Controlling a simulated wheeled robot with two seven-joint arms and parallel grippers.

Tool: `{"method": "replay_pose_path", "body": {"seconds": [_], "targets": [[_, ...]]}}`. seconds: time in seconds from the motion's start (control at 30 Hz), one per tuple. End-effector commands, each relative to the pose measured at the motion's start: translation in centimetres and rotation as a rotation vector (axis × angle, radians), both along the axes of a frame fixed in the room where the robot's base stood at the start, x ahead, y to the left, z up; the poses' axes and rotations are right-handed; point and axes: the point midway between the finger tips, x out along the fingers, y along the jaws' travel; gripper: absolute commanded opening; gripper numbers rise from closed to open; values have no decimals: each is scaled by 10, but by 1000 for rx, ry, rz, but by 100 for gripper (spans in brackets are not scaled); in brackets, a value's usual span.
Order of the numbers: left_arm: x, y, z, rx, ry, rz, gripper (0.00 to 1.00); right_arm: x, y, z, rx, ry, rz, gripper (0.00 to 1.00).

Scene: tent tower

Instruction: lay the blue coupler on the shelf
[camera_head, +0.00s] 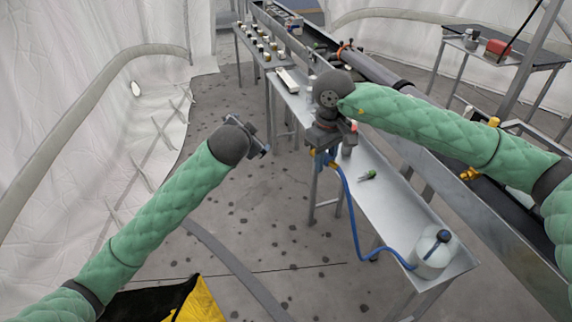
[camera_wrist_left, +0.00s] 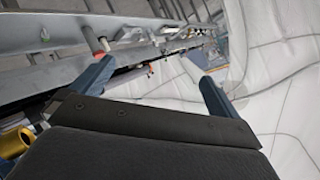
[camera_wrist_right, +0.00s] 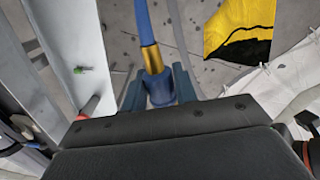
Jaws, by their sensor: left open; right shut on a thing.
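My right gripper (camera_head: 324,152) hangs beside the near-left edge of the long grey metal shelf (camera_head: 395,205). It is shut on the blue coupler (camera_wrist_right: 161,93). In the right wrist view, the coupler sits between both fingers, with a brass collar (camera_wrist_right: 151,59) and the blue hose (camera_wrist_right: 144,22) leading from it. In the head view, the hose (camera_head: 352,212) droops past the shelf's edge and runs to a white jug (camera_head: 432,262) on the shelf's near end. My left gripper (camera_head: 262,150) is open and empty over the floor; its spread fingers show in the left wrist view (camera_wrist_left: 155,84).
A small green item (camera_head: 367,176) lies on the shelf, with bare surface between it and the jug. A dark conveyor trough (camera_head: 470,195) runs along the shelf's right side. A table with several small jars (camera_head: 262,45) stands farther back. A yellow and black object (camera_head: 195,302) lies on the floor.

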Motion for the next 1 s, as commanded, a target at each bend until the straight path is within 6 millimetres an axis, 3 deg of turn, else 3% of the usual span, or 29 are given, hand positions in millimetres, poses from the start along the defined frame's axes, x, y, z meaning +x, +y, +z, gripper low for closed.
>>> {"method": "replay_pose_path", "body": {"seconds": [0.03, 0.3, 0.6, 0.83, 1.0], "targets": [[2, -2, 14, 19, -24, -16, 100, 0, 0, 0, 0, 0, 0, 0], [4, -13, 70, 145, -127, -117, 100, 0, 0, 0, 0, 0, 0, 0], [-6, -24, 114, 354, -227, -266, 100, 0, 0, 0, 0, 0, 0, 0], [-23, -29, 128, 587, -292, -424, 100, 0, 0, 0, 0, 0, 0, 0], [-46, -33, 114, 832, -331, -609, 100, 0, 0, 0, 0, 0, 0, 0]]}}
